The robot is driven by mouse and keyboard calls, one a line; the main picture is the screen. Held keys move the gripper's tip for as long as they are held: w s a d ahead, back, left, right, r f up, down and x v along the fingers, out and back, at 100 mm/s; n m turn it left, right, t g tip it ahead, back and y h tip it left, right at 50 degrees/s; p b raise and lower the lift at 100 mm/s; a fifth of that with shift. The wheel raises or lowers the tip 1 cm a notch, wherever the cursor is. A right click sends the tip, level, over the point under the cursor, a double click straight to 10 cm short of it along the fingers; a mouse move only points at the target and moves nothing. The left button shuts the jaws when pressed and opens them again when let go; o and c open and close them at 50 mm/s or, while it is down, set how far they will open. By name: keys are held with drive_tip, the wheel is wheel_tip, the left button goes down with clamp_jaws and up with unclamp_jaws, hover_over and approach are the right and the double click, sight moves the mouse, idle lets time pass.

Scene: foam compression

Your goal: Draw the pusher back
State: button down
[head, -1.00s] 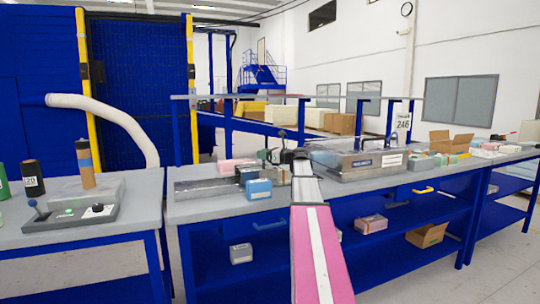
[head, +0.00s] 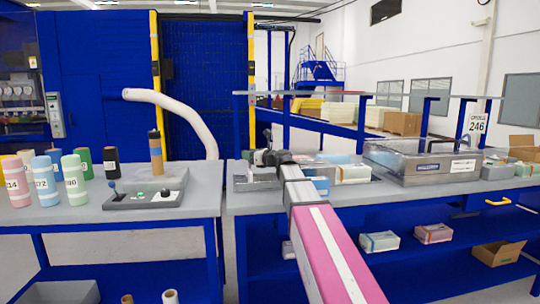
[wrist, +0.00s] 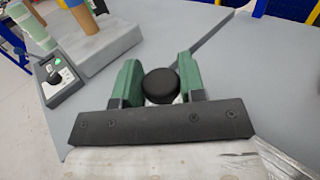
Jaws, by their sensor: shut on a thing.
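My gripper (wrist: 160,88) has green fingers closed on the two sides of a round black knob. The knob belongs to the pusher, whose dark plate (wrist: 160,123) with several screws stands just below it in the wrist view. A pale metal surface (wrist: 160,162) lies on the plate's near side. In the head view my gripper (head: 266,155) is at the left end of the right bench, over the metal channel (head: 248,180). My arm hides part of the channel, and the pusher is too small to make out there.
A left bench (head: 60,212) holds a control box with a joystick (head: 145,190) and several coloured cylinders (head: 75,175). A narrow gap separates the benches.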

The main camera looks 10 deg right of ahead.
drive_tip(key=a, duration=0.6)
drive_tip(key=shift+a, duration=0.25)
drive_tip(key=shift+s, duration=0.15)
drive_tip(key=c, duration=0.8)
unclamp_jaws()
drive_tip(key=shift+a, duration=0.15)
drive_tip(key=shift+o, duration=0.2)
drive_tip(key=v, duration=1)
drive_tip(key=shift+s+d, duration=0.25)
drive_tip(key=shift+d, duration=0.1)
